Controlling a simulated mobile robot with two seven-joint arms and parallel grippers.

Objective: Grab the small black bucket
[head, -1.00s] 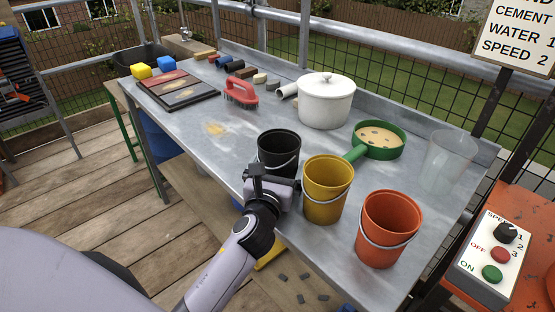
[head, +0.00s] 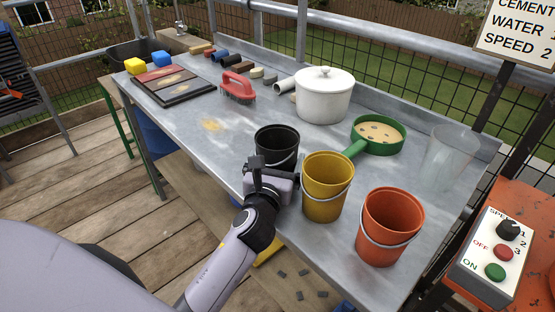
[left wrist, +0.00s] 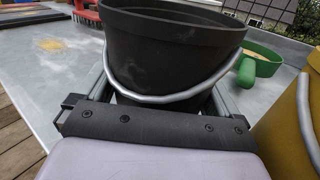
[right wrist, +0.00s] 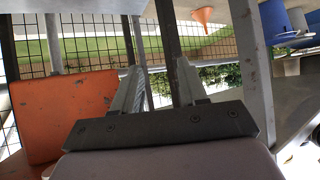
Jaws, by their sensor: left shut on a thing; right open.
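The small black bucket (head: 277,145) stands upright at the front edge of the grey metal worktable, left of the yellow bucket (head: 326,190). My left gripper (head: 270,172) is at its near side and is shut on it. In the left wrist view the black bucket (left wrist: 175,45) sits between the two fingers, with its grey wire handle hanging across its near side. The bucket's base is hidden by the gripper. My right gripper (right wrist: 158,78) is open and empty, seen only in the right wrist view.
An orange bucket (head: 389,228) stands right of the yellow one. Behind are a green pan (head: 380,133), a white lidded pot (head: 324,98) and a red-handled brush (head: 238,86). A clear container (head: 448,150) and a control box (head: 492,255) are at right. The table left of the black bucket is mostly clear.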

